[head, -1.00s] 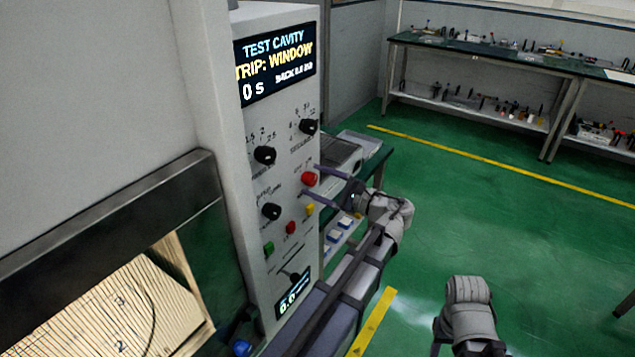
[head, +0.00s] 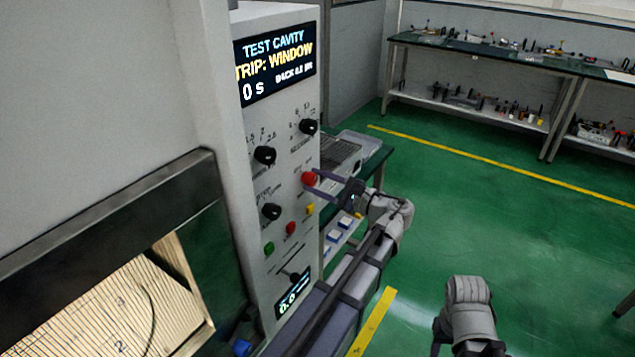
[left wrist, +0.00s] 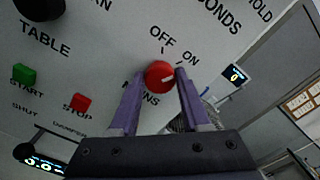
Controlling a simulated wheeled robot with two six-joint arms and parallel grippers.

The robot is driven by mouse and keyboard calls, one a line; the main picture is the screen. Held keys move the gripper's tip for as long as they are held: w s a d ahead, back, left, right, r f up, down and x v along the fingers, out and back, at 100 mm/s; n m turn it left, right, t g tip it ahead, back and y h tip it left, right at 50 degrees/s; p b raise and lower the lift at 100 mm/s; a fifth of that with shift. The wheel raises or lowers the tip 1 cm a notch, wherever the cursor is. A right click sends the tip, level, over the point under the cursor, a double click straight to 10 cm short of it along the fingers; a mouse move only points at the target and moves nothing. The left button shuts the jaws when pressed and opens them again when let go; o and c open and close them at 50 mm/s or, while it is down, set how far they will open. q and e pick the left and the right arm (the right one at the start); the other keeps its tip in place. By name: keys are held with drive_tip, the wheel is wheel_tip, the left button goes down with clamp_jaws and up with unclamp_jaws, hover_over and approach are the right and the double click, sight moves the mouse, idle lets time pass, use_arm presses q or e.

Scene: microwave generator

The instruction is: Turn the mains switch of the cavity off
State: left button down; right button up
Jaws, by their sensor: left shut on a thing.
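The red mains switch (head: 309,178) is a round knob on the grey panel of the test cavity (head: 284,220). It also shows in the left wrist view (left wrist: 159,76), with a white mark that lies toward the right, roughly to the ON side. The labels OFF and ON are printed just above it. My left gripper (head: 318,181) reaches the panel from the right. Its purple fingers are shut on the sides of the knob, as the left wrist view (left wrist: 160,78) shows. My right arm shows at the lower right, but its fingers are out of view.
Black knobs (head: 265,155), a green button (head: 269,248), a small red button (head: 291,227) and a yellow part (head: 310,208) are close by on the panel. The display (head: 276,64) reads "TRIP: WINDOW". A bench (head: 480,50) stands at the back; the green floor is mostly clear.

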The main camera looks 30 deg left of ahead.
use_arm(q)
drive_tip(key=n, duration=1.1)
drive_tip(key=shift+f+n, duration=0.1)
drive_tip(key=shift+n, duration=0.2)
idle(0.4)
drive_tip(key=shift+c, duration=1.8)
unclamp_jaws()
drive_tip(key=d, duration=0.7)
drive_tip(key=shift+s+d, duration=0.35)
drive_tip(key=shift+d, duration=0.05)
